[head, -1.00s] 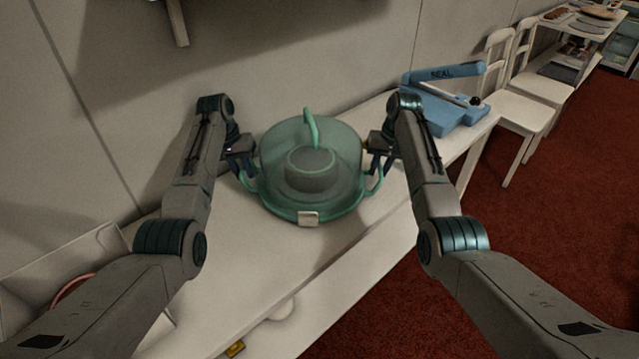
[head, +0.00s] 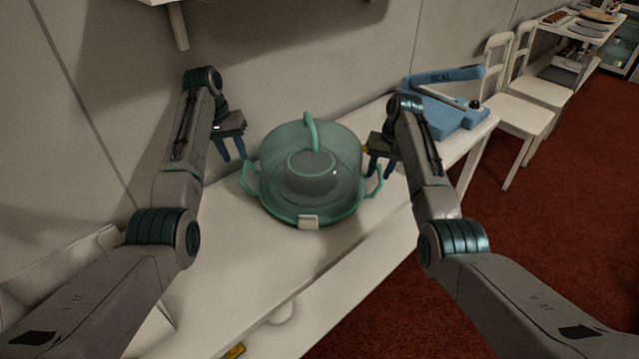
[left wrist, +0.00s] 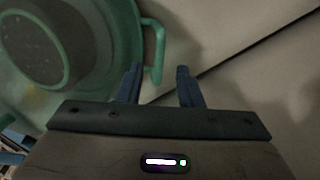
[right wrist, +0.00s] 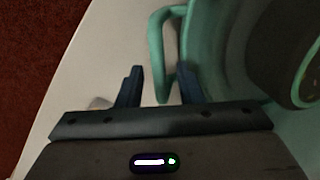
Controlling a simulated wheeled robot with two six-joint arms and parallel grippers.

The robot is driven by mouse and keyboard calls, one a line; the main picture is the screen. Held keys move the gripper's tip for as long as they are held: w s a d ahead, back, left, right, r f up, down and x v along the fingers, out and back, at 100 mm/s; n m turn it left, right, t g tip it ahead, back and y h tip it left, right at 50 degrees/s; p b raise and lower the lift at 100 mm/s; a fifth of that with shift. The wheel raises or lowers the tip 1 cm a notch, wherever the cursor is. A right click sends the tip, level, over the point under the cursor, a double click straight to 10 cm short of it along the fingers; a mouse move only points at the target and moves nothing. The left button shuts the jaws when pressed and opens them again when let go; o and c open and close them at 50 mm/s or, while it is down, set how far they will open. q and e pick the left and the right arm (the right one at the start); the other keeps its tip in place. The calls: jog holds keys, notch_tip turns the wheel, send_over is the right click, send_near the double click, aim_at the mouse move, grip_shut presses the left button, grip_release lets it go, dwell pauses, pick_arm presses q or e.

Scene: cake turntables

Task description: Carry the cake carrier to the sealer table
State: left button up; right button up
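The cake carrier (head: 270,175) has a clear green-tinted dome, a green top handle, a side handle on each side and a pale front latch. It stands upright on a white table (head: 235,255), with a dark round cake inside. My left gripper (head: 232,158) is open and empty, up and left of the left side handle (left wrist: 154,52), apart from it. My right gripper (head: 378,172) is open beside the right side handle (right wrist: 157,50). In the right wrist view that handle shows between its parted fingers; contact cannot be told. A blue sealer (head: 440,108) marked SEAL stands at the table's far right end.
White chairs (head: 515,105) stand beyond the sealer, with a shelf of items (head: 580,30) farther back. Red carpet (head: 540,230) lies to the right of the table. A panelled wall (head: 300,60) runs behind it. The tabletop in front of the carrier is clear.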

notch_tip(320, 180, up, 11)
jog(key=d, duration=0.2)
jog(key=shift+r, duration=0.2)
jog(key=shift+s+d, duration=0.1)
